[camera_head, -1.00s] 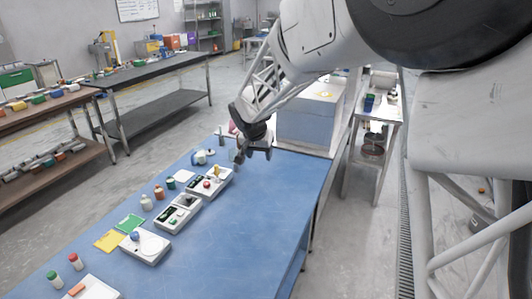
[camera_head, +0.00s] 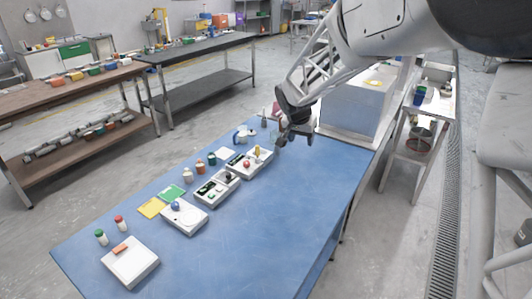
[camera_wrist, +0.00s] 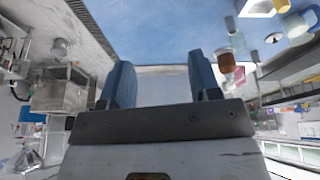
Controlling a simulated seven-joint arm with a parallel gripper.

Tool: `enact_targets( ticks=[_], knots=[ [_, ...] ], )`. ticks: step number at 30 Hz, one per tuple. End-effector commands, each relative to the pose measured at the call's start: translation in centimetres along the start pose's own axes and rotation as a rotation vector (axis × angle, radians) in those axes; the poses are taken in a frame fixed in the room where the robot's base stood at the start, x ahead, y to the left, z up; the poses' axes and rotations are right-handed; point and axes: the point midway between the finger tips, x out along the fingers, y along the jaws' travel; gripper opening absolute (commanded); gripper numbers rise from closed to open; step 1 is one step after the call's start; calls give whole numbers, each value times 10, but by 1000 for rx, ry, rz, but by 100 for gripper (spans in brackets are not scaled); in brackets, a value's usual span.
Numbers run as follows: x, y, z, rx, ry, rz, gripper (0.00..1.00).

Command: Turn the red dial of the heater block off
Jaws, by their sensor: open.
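A red dial (camera_head: 247,163) sits on top of a white block (camera_head: 259,165), which I take to be the heater block, near the far end of the blue bench. A yellow knob or lever (camera_head: 257,150) stands on the same block. My gripper (camera_head: 297,137) hangs above the bench, beyond and to the right of the red dial, apart from it. In the wrist view my gripper (camera_wrist: 162,80) shows two blue fingers spread apart with nothing between them. I cannot make out the red dial in the wrist view.
More white devices (camera_head: 217,187) stand in a row nearer on the blue bench (camera_head: 270,215). Small jars (camera_head: 200,166) and coloured cards (camera_head: 172,191) lie to their left. A large grey box (camera_head: 352,108) stands behind my gripper. The bench's right side is clear.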

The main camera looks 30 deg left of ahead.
Motion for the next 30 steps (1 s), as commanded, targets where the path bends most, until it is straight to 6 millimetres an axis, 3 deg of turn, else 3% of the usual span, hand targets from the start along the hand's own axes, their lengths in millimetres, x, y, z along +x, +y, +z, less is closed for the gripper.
enact_targets(
  ticks=[12,15,21,30],
  knots=[
    [68,-165,24,-37,28,-36,57],
    [81,-197,34,-43,35,-44,57],
    [93,-228,43,-45,42,-53,57],
    [94,-229,44,-45,42,-54,57]
  ],
)
